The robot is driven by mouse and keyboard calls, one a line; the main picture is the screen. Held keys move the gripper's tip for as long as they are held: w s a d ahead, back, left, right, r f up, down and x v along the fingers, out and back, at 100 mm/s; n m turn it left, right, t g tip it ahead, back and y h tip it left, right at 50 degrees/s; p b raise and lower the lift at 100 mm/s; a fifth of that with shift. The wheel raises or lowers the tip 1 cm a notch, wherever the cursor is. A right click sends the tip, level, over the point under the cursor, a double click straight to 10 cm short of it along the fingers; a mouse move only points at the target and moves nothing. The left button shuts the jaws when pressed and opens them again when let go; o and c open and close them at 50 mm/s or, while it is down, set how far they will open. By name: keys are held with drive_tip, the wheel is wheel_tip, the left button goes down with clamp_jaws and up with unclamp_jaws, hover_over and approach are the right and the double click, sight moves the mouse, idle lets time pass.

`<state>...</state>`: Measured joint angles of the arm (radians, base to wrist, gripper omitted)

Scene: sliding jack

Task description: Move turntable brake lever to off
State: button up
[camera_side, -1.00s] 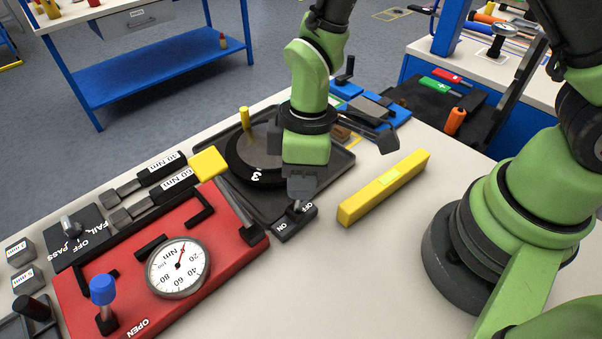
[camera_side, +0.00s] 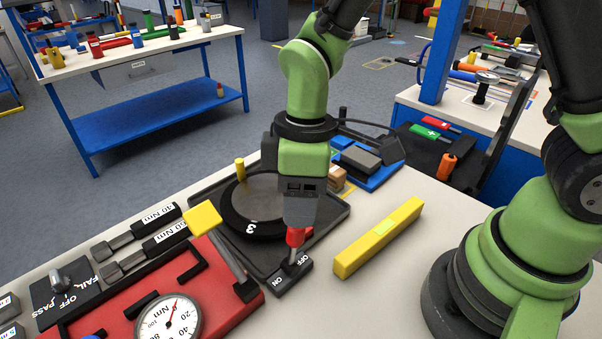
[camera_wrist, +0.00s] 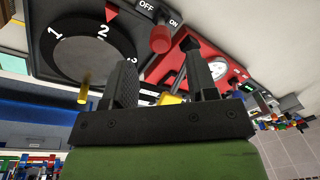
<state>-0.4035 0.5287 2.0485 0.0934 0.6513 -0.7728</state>
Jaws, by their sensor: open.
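The brake lever's small black base (camera_side: 280,283), marked OFF and ON, sits at the near edge of the turntable's tray. Its red knob (camera_side: 297,237) stands up from it. I cannot tell for sure which mark the lever leans to. My gripper (camera_side: 300,226) points down right at the knob in the side view. In the wrist view my gripper (camera_wrist: 158,55) is open, and the red knob (camera_wrist: 160,38) shows just beyond the gap between the fingertips, not gripped. The turntable (camera_side: 256,205) is a dark disc with numbers and a yellow peg (camera_side: 240,170).
A yellow bar (camera_side: 378,238) lies right of the lever base. A red gauge box (camera_side: 130,325) with a yellow-ended handle (camera_side: 203,218) is at the left. A blue holder (camera_side: 368,165) stands behind. The table between the yellow bar and my base is clear.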

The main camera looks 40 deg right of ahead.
drive_tip(key=r, duration=0.4)
drive_tip(key=shift+d, duration=0.25)
drive_tip(key=shift+w, duration=0.1)
drive_tip(key=shift+c, duration=0.3)
drive_tip(key=shift+a, duration=0.1)
drive_tip(key=c, duration=0.3)
drive_tip(key=a, duration=0.1)
drive_tip(key=a+m+h, duration=0.1)
drive_tip(key=a, duration=0.1)
drive_tip(key=a+m, duration=0.1)
drive_tip(key=shift+s+a+r+g+h, duration=0.2)
drive_tip(key=shift+a+r+g+h, duration=0.1)
drive_tip(key=shift+h, duration=0.1)
clamp_jaws()
drive_tip(key=s+a+r+m+t+h, duration=0.2)
drive_tip(key=a+m+h, duration=0.1)
drive_tip(key=a+m, duration=0.3)
approach(294, 247)
drive_tip(key=a+f, duration=0.3)
drive_tip(key=f, duration=0.2)
drive_tip(key=shift+w+d+f, duration=0.1)
drive_tip(key=shift+w+d, duration=0.1)
drive_tip(key=shift+d, duration=0.45)
drive_tip(key=shift+w+d+f, duration=0.15)
drive_tip(key=shift+w+d, duration=0.05)
drive_tip(key=shift+d, duration=0.4)
drive_tip(key=shift+w+d+f, duration=0.1)
drive_tip(key=shift+w+d, duration=0.1)
drive_tip(key=shift+d, duration=0.45)
